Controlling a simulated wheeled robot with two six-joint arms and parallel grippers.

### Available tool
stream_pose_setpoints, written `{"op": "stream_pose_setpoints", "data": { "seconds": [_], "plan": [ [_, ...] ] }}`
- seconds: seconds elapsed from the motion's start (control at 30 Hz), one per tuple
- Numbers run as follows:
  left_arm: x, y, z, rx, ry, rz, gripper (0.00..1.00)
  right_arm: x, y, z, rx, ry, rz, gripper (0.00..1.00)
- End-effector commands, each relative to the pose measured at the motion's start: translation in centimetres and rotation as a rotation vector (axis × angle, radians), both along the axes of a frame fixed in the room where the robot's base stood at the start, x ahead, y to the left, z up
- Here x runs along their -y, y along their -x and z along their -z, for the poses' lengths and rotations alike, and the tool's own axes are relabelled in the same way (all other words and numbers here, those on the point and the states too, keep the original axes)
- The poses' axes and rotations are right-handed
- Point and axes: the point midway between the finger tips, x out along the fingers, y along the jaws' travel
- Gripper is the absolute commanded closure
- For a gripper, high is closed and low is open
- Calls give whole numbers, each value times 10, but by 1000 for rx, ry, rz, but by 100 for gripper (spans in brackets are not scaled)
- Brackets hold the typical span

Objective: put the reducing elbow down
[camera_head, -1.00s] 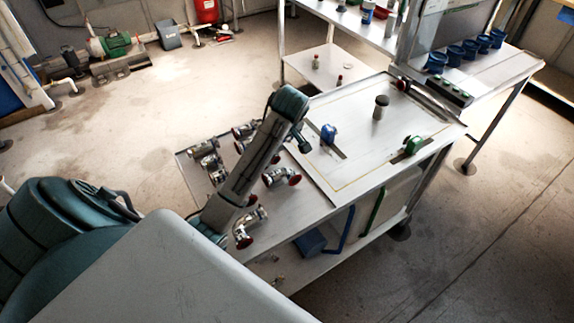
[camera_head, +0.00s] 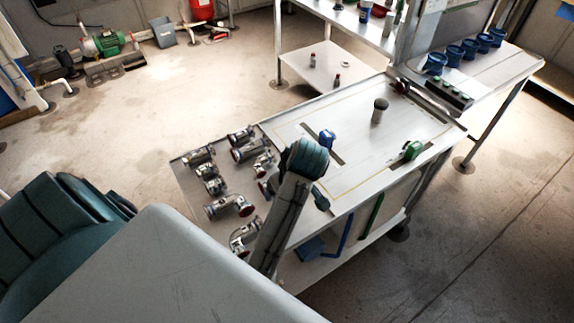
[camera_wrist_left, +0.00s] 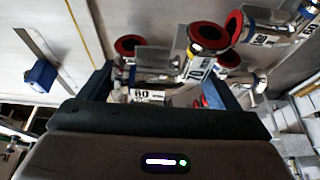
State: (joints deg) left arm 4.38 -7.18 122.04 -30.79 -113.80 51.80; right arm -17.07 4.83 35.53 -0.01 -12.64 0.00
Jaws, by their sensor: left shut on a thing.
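In the left wrist view my left gripper (camera_wrist_left: 155,92) has its dark blue fingers around a silver fitting with a white label, which I take as the reducing elbow (camera_wrist_left: 150,96). Other red-capped fittings overlap it in that view, so its full outline and whether it touches the surface below cannot be told. In the head view my left arm reaches over the front of the bench, and its gripper and the held elbow are hidden behind the arm. My right gripper is in neither view.
Several silver fittings with red ends (camera_head: 228,205) crowd the tray (camera_head: 185,188) at the bench's left end. A blue-handled valve (camera_head: 327,138), a green-handled valve (camera_head: 412,150) and a grey cylinder (camera_head: 380,110) stand on the bench top. The outlined bench area (camera_head: 365,150) has free room.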

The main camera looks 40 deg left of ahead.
Motion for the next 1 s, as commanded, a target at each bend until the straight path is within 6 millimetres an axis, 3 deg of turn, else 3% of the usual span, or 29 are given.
{"op": "stream_pose_setpoints", "data": {
  "seconds": [0.13, 0.4, 0.77, 0.8, 0.9, 1.0],
  "plan": [
    [4, 4, 3, -1, 0, 1, 54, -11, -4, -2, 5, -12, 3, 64],
    [4, 4, 33, 0, -1, 1, 54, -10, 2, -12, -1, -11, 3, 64],
    [4, 3, 38, 0, 0, 0, 54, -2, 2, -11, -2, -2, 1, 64],
    [4, 3, 39, -1, 0, 0, 14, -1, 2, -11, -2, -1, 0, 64],
    [4, 3, 39, 0, 0, 0, 0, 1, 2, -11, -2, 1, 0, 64],
    [4, 3, 39, 0, 0, 0, 0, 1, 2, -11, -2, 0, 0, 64]
  ]
}}
